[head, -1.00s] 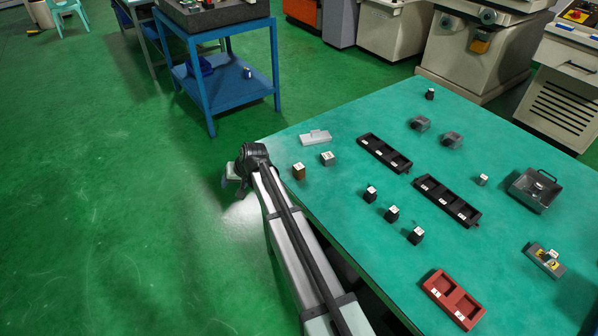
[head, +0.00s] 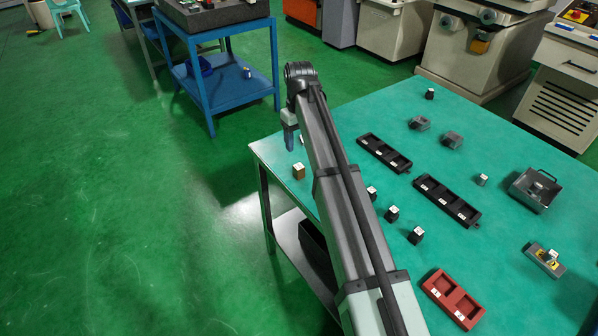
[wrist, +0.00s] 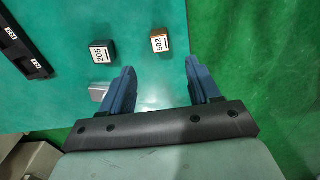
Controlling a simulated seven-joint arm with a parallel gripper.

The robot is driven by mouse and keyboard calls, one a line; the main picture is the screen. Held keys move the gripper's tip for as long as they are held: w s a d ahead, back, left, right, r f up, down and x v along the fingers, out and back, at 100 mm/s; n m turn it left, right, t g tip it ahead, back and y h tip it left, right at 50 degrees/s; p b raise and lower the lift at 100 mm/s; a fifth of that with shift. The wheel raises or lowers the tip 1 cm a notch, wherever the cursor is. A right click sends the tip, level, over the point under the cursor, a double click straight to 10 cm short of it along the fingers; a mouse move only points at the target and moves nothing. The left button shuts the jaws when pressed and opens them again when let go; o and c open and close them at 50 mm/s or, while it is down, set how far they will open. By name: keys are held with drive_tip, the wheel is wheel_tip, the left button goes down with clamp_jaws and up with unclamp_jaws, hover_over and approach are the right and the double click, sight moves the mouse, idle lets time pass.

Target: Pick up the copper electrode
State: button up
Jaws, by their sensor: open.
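The copper electrode (head: 298,171) is a small brown block with a white top label, standing near the left edge of the green table. In the wrist view the copper electrode (wrist: 159,42) shows its label "502" and lies just beyond the fingertips, between their lines. My gripper (head: 289,138) is above the table's left corner. Its blue fingers are spread in the wrist view (wrist: 160,75), with nothing between them. A dark block (wrist: 102,52) labelled "205" stands left of the copper one; my arm hides it in the head view.
Three small black blocks (head: 392,213) stand right of my arm, one partly covered by it. Two black trays (head: 447,200), a red tray (head: 453,298) and a grey metal box (head: 535,190) lie farther right. A pale grey piece (wrist: 98,91) is beside the left finger.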

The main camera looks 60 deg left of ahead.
sight(299, 166)
wheel_tip(299, 166, down, 12)
drive_tip(key=shift+a+f, duration=0.1)
drive_tip(key=shift+a, duration=0.05)
drive_tip(key=shift+w, duration=0.1)
clamp_jaws()
idle(0.9)
